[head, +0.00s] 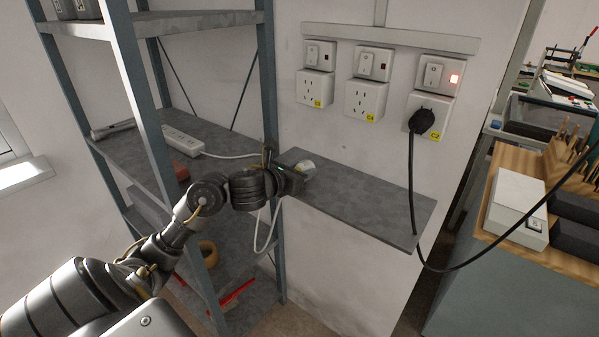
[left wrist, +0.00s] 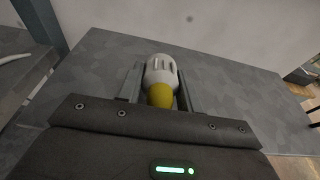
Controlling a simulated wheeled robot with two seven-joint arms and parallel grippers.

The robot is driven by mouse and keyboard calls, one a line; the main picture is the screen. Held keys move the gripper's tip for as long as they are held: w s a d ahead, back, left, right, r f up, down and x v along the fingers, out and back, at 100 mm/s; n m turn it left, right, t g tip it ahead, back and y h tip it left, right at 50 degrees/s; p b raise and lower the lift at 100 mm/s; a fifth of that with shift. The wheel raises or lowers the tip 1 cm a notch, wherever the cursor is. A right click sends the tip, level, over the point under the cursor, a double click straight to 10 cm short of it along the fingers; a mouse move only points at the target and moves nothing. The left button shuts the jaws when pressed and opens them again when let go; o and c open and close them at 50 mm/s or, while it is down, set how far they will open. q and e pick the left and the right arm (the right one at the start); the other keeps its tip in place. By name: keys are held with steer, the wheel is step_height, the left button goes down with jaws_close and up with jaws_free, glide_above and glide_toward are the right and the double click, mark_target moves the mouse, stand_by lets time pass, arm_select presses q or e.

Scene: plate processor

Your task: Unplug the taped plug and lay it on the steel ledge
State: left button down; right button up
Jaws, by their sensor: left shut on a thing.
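A white plug (head: 307,167) with a yellow band of tape is between the fingers of my left gripper (head: 295,174). In the left wrist view the white plug body (left wrist: 161,72) points away from me, with the yellow tape (left wrist: 160,96) nearest the gripper (left wrist: 160,88). My left gripper is shut on the plug at the left end of the grey steel ledge (head: 365,204). The ledge also fills much of the left wrist view (left wrist: 235,85). I cannot tell whether the plug touches the ledge. My right gripper is not in view.
The left socket (head: 315,88) and middle socket (head: 365,99) are empty. A black plug (head: 422,121) sits in the right socket under a lit red switch; its cable crosses the ledge's right end. A white power strip (head: 182,140) lies on the shelf, its white cable running towards my gripper.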

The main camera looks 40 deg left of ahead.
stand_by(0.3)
arm_select(q)
steer(key=c, duration=0.9)
jaws_free()
steer(key=shift+o, duration=0.2)
steer(key=p+v, duration=0.4)
steer(key=v, duration=0.6)
steer(key=shift+s, duration=0.35)
